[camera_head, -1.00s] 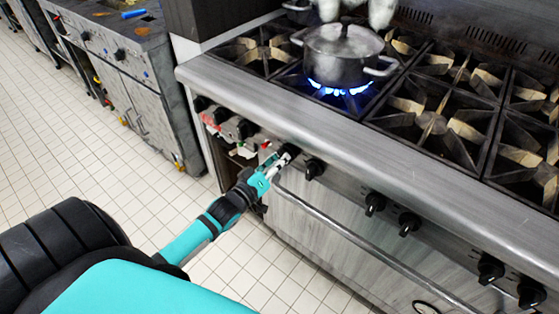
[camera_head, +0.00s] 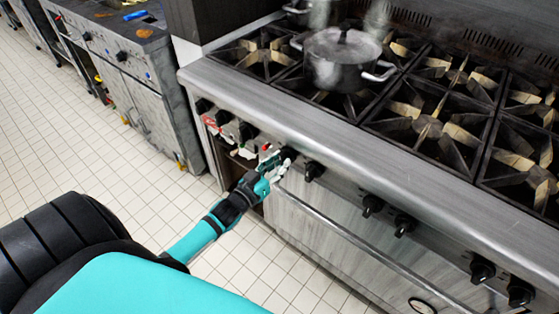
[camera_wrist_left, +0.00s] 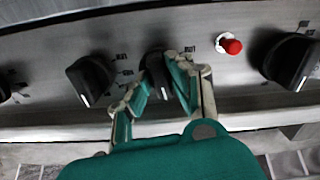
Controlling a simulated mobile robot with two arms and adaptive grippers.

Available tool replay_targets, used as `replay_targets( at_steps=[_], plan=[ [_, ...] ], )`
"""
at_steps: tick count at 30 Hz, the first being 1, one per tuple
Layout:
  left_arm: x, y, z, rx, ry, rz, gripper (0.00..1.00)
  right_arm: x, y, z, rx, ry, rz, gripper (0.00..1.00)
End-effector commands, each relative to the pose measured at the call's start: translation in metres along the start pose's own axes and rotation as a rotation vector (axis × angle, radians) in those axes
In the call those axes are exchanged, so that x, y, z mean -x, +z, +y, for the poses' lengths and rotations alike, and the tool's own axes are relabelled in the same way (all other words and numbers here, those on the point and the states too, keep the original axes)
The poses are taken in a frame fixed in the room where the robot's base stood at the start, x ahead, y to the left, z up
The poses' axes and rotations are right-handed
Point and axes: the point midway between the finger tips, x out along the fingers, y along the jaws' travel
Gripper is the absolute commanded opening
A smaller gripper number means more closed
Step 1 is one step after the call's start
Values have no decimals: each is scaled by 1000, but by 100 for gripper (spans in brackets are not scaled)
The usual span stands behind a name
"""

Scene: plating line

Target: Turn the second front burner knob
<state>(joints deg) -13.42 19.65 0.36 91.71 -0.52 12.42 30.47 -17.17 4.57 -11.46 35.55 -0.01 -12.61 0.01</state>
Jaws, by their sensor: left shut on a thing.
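My left gripper (camera_head: 277,163) is at the front panel of the range, and its fingers are closed on a black burner knob (camera_head: 289,153). In the left wrist view the fingers flank this knob (camera_wrist_left: 156,62) on both sides and partly cover it. A metal pot with a lid (camera_head: 337,75) stands on a burner near the back left of the range top, and no flame shows under it. My right gripper is not in view.
More black knobs line the panel, one close to the right of the gripper (camera_head: 313,170). A red button (camera_wrist_left: 232,46) sits right of the held knob in the wrist view. An oven handle (camera_head: 340,228) runs below. The tiled floor (camera_head: 110,150) is clear.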

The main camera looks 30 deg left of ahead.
Motion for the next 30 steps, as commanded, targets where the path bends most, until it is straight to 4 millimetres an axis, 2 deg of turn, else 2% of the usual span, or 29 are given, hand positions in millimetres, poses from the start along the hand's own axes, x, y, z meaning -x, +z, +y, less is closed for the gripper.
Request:
replay_targets(
  at_steps=[12, 28, 29, 30],
  plan=[
    [0, 0, 0, -182, 0, 1, 0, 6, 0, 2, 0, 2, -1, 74],
    [0, 0, 0, -207, 0, 0, 0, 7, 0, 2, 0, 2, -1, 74],
    [0, 0, 0, -207, 0, 0, 23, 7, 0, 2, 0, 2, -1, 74],
    [0, 0, 0, -206, 0, 0, 28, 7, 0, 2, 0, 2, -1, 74]
  ],
)
